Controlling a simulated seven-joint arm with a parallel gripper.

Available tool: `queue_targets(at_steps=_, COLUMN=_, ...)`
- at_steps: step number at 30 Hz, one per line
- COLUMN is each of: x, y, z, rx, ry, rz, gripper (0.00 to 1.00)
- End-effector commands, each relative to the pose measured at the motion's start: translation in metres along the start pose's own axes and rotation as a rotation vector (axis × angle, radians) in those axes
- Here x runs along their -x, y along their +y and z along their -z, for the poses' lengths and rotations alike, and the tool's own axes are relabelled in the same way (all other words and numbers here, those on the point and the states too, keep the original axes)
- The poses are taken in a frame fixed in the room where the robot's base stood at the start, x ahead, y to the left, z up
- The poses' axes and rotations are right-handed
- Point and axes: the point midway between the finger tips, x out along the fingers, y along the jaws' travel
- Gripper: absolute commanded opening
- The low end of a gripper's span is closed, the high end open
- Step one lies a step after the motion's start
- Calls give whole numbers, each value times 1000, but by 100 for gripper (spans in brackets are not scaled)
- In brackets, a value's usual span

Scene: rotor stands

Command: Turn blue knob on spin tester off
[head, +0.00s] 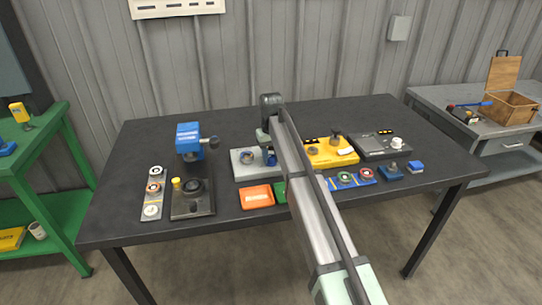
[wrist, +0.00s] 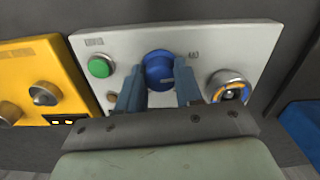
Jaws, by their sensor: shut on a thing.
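The spin tester appears to be the light grey box (head: 240,173), near the middle of the table in the head view. In the wrist view its face (wrist: 122,51) carries a green button, a blue knob (wrist: 159,70) and a round gauge. My gripper (wrist: 161,82) is shut on the blue knob, with one blue-grey finger on each side of it.
A yellow box (head: 345,157) with knobs stands close beside the tester. An orange tray (head: 257,196) lies in front of it, and a blue device (head: 189,138) stands to its left. A dark grey box (head: 375,150) is farther right. The table's back left is clear.

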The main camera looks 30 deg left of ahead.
Motion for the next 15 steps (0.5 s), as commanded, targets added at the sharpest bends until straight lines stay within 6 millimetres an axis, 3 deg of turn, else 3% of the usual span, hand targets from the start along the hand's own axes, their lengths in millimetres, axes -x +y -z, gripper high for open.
queue_targets(at_steps=15, x=0, y=0, z=0, rx=154, ry=1, rz=0, gripper=5)
